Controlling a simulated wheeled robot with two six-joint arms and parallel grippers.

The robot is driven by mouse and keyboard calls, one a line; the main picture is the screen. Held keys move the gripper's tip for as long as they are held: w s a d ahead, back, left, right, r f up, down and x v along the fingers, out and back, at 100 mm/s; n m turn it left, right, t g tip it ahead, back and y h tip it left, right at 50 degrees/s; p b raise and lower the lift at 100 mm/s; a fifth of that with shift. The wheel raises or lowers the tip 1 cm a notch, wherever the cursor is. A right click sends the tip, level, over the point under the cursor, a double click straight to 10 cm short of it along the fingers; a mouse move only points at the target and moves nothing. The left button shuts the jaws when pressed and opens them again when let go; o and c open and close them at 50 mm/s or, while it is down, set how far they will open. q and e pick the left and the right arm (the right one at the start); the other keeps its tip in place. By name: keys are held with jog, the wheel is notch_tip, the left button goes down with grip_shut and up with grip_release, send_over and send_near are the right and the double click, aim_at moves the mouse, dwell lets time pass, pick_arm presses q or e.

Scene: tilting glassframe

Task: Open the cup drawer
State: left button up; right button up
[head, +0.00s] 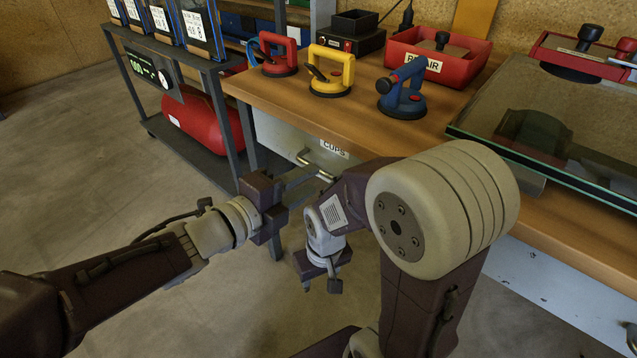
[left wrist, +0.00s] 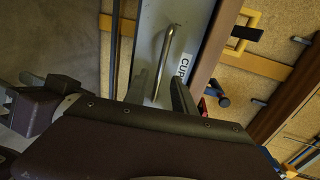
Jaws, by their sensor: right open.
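The cup drawer (head: 290,138) has a light front labelled CUPS, under the wooden bench top. Its front looks flush with the bench. Its metal bar handle (head: 316,166) is partly hidden by my left gripper (head: 308,180) in the head view. In the left wrist view the drawer front (left wrist: 196,22) and the handle (left wrist: 165,58) show clearly. The left gripper's two fingers (left wrist: 159,95) are apart, with the near end of the handle between them in the picture; contact cannot be told. My right gripper (head: 322,282) is open and empty, pointing down in front of the bench.
On the bench (head: 350,115) stand red (head: 278,56), yellow (head: 331,72) and blue (head: 402,92) suction cups, and a red REPAIR bin (head: 437,55). A glass pane (head: 590,120) lies at right. A dark cart (head: 190,60) with a red tank stands left. My right arm crosses before the bench.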

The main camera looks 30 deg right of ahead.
aim_at(322, 174)
pick_arm(q)
jog(key=b+x, duration=0.1)
jog(key=x, duration=0.3)
jog(key=shift+d, duration=0.1)
grip_shut()
dwell(1.3)
